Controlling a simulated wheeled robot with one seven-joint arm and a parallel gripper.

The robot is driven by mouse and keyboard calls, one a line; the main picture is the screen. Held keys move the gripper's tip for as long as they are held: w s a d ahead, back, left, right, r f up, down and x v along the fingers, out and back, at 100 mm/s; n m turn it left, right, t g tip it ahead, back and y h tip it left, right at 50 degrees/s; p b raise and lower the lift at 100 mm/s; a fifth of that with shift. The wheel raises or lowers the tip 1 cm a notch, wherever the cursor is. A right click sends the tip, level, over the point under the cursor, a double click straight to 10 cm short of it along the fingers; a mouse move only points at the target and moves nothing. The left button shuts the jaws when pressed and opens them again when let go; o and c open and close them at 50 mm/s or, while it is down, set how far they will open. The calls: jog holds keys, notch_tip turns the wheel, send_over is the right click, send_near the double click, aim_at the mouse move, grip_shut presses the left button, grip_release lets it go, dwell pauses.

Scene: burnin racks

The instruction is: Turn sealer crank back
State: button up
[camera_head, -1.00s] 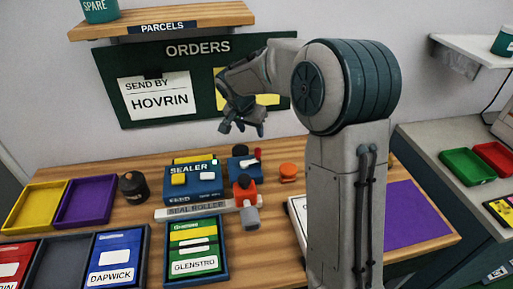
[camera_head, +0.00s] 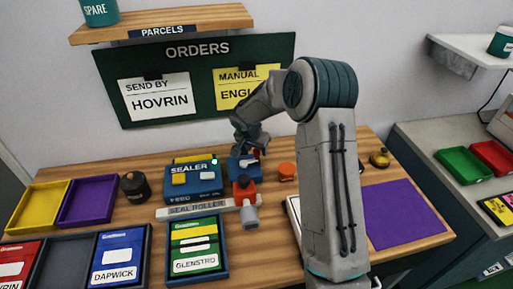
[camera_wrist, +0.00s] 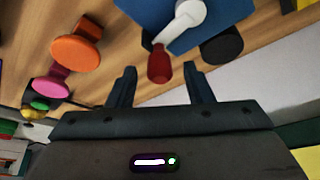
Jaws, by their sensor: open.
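The blue sealer (camera_head: 193,181) stands on the wooden table in the head view. Its crank is clearest in the wrist view: a white crank arm (camera_wrist: 186,18) ends in a red handle (camera_wrist: 158,66) and comes off a blue block. My gripper (camera_wrist: 161,80) is open, and the handle's end shows between its fingertips, with a gap visible on both sides. I cannot tell whether the fingers are low enough to surround the handle. In the head view my gripper (camera_head: 250,146) is over the small blue crank unit (camera_head: 242,170) and hides part of it.
An orange knob (camera_wrist: 76,48) stands left of the crank in the wrist view, with a black round knob (camera_wrist: 222,46) to its right. The grey seal roller bar (camera_head: 196,211) and a red-orange clamp (camera_head: 244,190) lie in front. A dark pot (camera_head: 133,186) stands left.

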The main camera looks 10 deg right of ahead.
jog(key=shift+f, duration=0.2)
jog(key=c, duration=1)
